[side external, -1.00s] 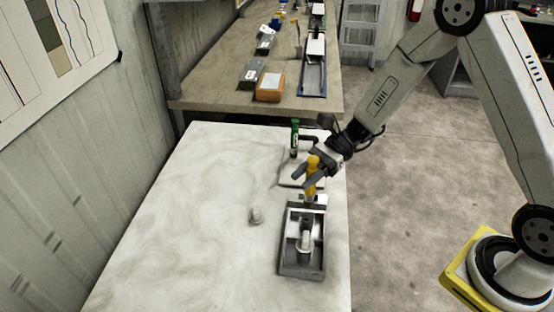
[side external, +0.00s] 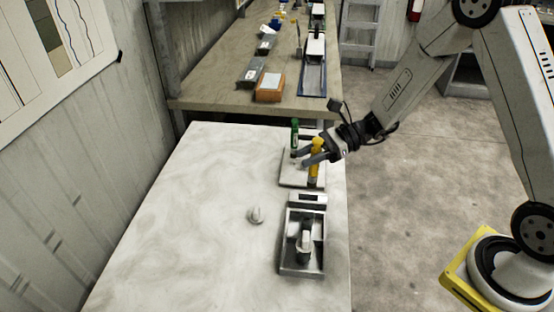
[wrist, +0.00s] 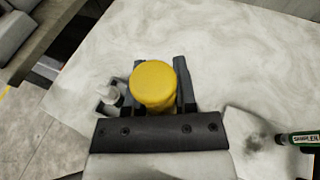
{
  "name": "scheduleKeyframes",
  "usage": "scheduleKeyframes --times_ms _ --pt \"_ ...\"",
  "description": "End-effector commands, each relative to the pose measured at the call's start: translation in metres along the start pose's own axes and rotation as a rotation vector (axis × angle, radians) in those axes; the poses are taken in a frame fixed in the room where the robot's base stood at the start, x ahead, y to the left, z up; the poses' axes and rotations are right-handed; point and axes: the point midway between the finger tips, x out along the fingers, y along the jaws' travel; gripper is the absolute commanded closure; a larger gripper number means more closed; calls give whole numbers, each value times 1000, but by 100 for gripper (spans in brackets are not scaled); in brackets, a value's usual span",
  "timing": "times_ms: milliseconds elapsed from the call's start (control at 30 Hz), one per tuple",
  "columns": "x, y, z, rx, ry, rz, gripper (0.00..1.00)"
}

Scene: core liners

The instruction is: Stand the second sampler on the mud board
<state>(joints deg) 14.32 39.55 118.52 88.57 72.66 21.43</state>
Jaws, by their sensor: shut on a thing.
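The yellow sampler (side external: 316,160) is upright between the fingers of my gripper (side external: 308,156), which is shut on it. Its round yellow top (wrist: 154,85) fills the space between the fingers in the wrist view. Its lower end is near the front right corner of the pale mud board (side external: 291,181); I cannot tell whether it touches. A green sampler (side external: 295,133) stands upright towards the back of the board, behind my gripper. The green sampler, with lettering on its side, also shows at the right edge of the wrist view (wrist: 298,138). The board shows partly there too (wrist: 255,140).
A grey tray (side external: 283,255) with parts in it stands in front of the board. A small pale-topped block (side external: 308,199) lies between them. A white knob-like object (side external: 255,215) sits left of the tray. The table's left side is clear.

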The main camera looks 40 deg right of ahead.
Motion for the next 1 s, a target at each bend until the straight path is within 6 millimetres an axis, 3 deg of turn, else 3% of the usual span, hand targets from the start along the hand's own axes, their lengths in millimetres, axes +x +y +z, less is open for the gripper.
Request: scheduleKeyframes --times_ms 300,600,800,1000 --pt "-64 -56 -6 125 8 -430 100" --pt "-122 -82 -16 235 18 -725 100" --pt "-138 -86 -20 266 21 -795 100" --pt "-138 -87 -21 269 21 -801 100"
